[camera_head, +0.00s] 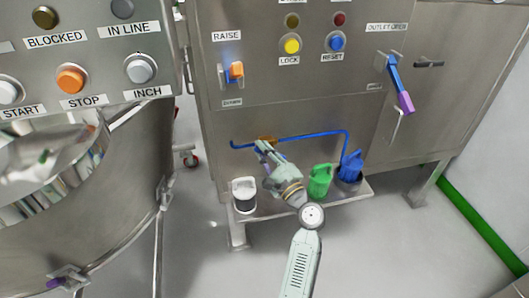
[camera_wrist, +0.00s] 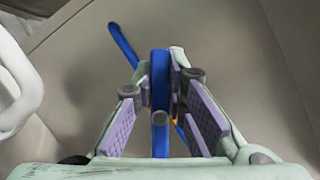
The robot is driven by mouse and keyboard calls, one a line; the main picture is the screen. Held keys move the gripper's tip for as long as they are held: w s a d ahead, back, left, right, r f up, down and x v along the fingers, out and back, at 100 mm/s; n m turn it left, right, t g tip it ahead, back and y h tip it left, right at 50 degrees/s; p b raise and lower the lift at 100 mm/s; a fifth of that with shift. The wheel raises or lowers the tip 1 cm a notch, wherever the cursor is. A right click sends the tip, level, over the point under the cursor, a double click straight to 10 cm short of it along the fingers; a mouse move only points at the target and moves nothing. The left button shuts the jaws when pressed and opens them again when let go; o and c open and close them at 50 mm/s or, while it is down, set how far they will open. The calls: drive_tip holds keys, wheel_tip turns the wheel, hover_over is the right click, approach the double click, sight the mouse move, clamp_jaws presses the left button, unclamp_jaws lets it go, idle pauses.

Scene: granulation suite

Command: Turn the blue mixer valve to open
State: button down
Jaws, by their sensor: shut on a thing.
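My gripper (camera_head: 262,146) reaches to the lower front of the steel cabinet, at a blue pipe (camera_head: 305,135) that runs along it. In the wrist view, my gripper (camera_wrist: 161,78) has its lilac-padded fingers closed on either side of an upright blue handle (camera_wrist: 160,95), which looks like the blue mixer valve's. A blue bar (camera_wrist: 123,45) slants behind it at upper left. In the head view my fingers hide most of the handle, and a brown-orange part (camera_head: 268,139) shows just behind them. I cannot tell how far the valve is turned.
A blue lever with a purple end (camera_head: 393,75) sits at upper right under the "OUTLET OPEN" label. A white container (camera_head: 244,195), a green jug (camera_head: 319,181) and a blue jug (camera_head: 350,168) stand on a low shelf near my arm. A steel vessel (camera_head: 75,205) fills the left.

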drive_tip(key=n, duration=0.2)
drive_tip(key=n+g, duration=0.1)
drive_tip(key=shift+a+f+n+g, duration=0.15)
drive_tip(key=shift+f+n+g, duration=0.15)
drive_tip(key=shift+f+n, duration=0.1)
drive_tip(key=shift+f+n+g+h+b, duration=0.15)
drive_tip(key=shift+f+n+g+b, duration=0.1)
drive_tip(key=shift+n, duration=0.55)
drive_tip(key=shift+f+n+g+h+b, duration=0.15)
drive_tip(key=shift+n+g, duration=0.1)
drive_tip(key=shift+n, duration=0.55)
drive_tip(key=c, duration=1.6)
unclamp_jaws()
drive_tip(key=shift+s, duration=0.1)
drive_tip(key=v, duration=1.2)
